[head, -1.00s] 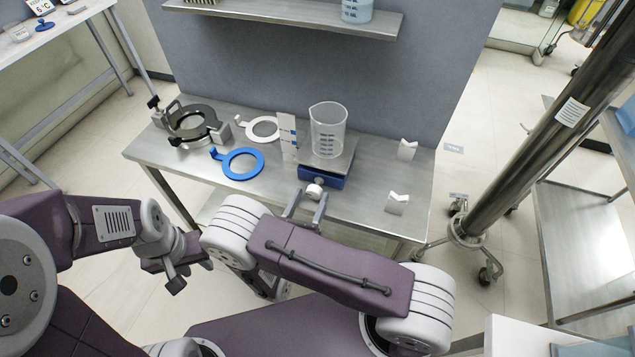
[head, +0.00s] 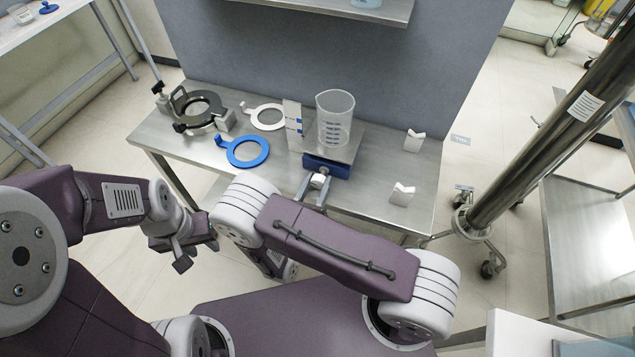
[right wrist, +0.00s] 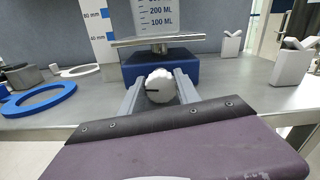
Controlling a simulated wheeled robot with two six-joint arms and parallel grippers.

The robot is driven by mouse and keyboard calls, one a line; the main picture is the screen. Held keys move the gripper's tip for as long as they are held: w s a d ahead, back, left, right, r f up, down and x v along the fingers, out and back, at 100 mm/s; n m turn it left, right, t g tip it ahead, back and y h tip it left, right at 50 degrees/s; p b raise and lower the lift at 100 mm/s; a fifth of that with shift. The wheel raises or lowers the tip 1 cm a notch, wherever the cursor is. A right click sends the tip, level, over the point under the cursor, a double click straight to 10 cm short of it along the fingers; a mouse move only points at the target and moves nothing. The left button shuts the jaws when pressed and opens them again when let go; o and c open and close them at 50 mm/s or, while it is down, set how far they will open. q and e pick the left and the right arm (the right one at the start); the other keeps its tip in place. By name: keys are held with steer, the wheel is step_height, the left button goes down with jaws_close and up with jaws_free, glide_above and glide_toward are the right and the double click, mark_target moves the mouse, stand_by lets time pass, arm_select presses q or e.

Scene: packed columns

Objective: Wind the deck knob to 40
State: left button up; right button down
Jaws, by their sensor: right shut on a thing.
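The white deck knob (head: 318,181) sticks out from the front of the blue lift base (head: 327,167). In the right wrist view the knob (right wrist: 160,86) is white and ribbed, with a dark mark on its left side. My right gripper (head: 315,188) has its fingers on both sides of the knob and is shut on it. A metal deck (head: 348,148) sits on the base with a clear beaker (head: 335,118) on it. A white height scale (head: 292,118) with blue marks stands left of the beaker; 40 mm and 80 mm show in the right wrist view (right wrist: 102,30).
On the steel table (head: 270,187) lie a blue ring (head: 247,163), a white ring (head: 283,124) and a dark ring clamp (head: 200,94) to the left. Two white V-blocks (head: 414,141) stand at the right. A shelf (head: 330,8) hangs above.

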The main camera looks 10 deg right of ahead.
steer(key=shift+d+m+b, duration=0.1)
steer(key=shift+m+b, duration=0.65)
steer(key=shift+m, duration=2.35)
steer(key=c, duration=0.9)
jaws_free()
steer(key=shift+s, duration=0.1)
